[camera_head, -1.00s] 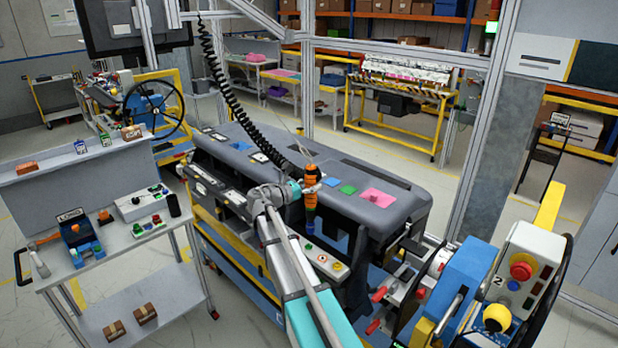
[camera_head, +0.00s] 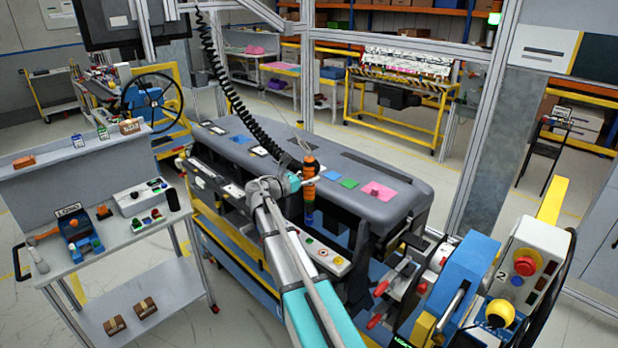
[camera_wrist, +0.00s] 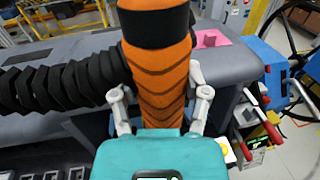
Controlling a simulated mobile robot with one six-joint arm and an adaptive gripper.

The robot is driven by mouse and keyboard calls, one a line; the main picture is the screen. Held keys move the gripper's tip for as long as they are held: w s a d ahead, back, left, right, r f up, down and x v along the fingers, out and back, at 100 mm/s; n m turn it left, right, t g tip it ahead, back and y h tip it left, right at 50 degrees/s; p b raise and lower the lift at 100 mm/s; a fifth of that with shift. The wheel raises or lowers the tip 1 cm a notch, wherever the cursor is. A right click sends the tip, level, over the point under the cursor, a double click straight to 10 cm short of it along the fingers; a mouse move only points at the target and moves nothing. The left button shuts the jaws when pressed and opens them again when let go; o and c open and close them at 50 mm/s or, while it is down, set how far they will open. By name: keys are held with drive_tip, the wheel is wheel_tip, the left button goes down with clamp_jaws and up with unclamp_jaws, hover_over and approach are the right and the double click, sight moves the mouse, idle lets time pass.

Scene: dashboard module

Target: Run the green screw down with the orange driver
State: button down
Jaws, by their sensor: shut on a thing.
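The orange driver (camera_head: 309,172) is upright in my gripper (camera_head: 303,182), at the near side of the grey dashboard module (camera_head: 400,208). In the wrist view its orange body (camera_wrist: 162,85), with a black band near the top, stands between the two pale fingers of my gripper (camera_wrist: 165,98), which are shut on it. Its lower end (camera_head: 309,215) has dark and coloured bands and points down in front of the module. I cannot make out the green screw for certain. The wrist view hides the driver's tip behind my teal gripper body.
A black coiled hose (camera_head: 235,95) hangs from above towards the driver and crosses the wrist view (camera_wrist: 60,88). A button strip (camera_head: 328,258) lies below the driver. Red-handled clamps (camera_head: 378,305) and a blue unit (camera_head: 455,280) stand at right. A side table (camera_head: 105,258) stands left.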

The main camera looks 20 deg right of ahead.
sight(310, 193)
drive_tip(key=shift+f+b, duration=3)
drive_tip(key=shift+f, duration=0.1)
